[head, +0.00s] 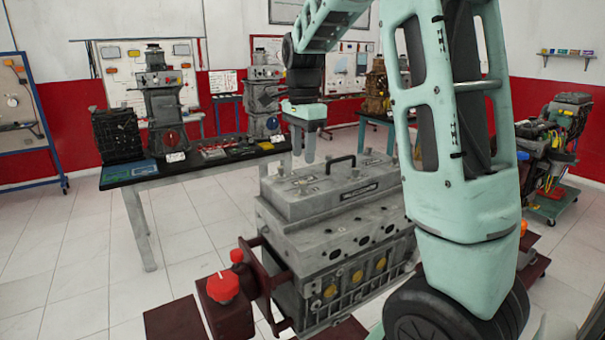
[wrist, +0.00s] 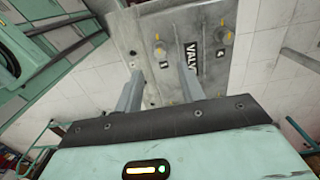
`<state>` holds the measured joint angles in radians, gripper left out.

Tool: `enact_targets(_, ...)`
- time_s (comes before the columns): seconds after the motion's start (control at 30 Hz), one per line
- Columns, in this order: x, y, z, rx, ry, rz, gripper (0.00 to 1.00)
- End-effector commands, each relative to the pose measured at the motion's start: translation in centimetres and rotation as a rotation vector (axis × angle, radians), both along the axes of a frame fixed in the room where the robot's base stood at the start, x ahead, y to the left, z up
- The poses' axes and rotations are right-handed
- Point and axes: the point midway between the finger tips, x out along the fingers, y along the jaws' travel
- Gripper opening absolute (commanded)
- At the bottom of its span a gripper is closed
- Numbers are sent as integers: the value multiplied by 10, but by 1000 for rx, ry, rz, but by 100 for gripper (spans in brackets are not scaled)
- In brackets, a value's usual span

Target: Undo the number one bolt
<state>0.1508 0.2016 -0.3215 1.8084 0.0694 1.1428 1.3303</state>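The grey engine (head: 345,250) stands on a dark red stand, with a flat valve cover (head: 330,188) on top. In the wrist view the cover (wrist: 205,15) shows a black label reading "VALV". The number one bolt (wrist: 159,50) is a small yellowish bolt head beside a small mark that looks like a 1. A second similar bolt (wrist: 229,35) lies further right. My gripper (head: 304,158) points down above the cover's left end. In the wrist view its two fingers (wrist: 160,72) are apart with nothing between them, and the number one bolt shows just beyond the fingertips.
A black handle (head: 341,163) rises from the cover, right of my gripper. Red knobs (head: 223,287) stand at the stand's front left. A dark table (head: 143,174) with training models is behind on the left. A cart with another engine (head: 555,150) is at right.

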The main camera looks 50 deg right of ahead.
Motion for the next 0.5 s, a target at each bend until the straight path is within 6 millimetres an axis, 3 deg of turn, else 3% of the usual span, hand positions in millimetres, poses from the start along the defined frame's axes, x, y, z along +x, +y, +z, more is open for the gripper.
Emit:
enact_targets(0.23,-1,0,-46,1,5,0,39)
enact_targets(0.5,-1,0,-69,1,1,0,39)
